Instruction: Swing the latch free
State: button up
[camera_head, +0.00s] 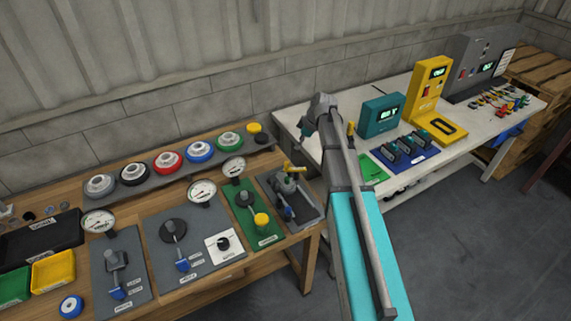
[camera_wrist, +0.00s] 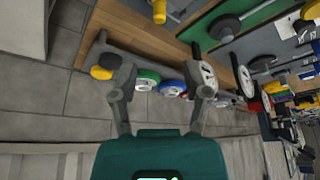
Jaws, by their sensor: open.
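A clamp-like device with a yellow handle (camera_head: 292,168) stands in a grey tray (camera_head: 307,213) at the wooden bench's right end, left of my arm. It may carry the latch, but I cannot tell. A yellow part (camera_wrist: 159,10) shows at the top of the wrist view, apart from the fingers.
Gauge panels with levers, such as a green panel (camera_head: 238,222), fill the wooden bench. Coloured round pieces, one green (camera_head: 229,140), line a rail behind. A white table (camera_head: 401,181) at right holds a teal meter (camera_head: 379,116) and a yellow one (camera_head: 431,87).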

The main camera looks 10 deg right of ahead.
aim_at(287, 162)
jog(key=shift+f, duration=0.2)
jog(key=b+x, duration=1.2)
jog(key=x, duration=0.1)
jog(key=shift+a+f+b, duration=0.1)
jog(key=shift+f+b, duration=0.15)
jog(key=shift+b, duration=0.15)
dwell(0.4)
jog(key=shift+c, duration=0.3)
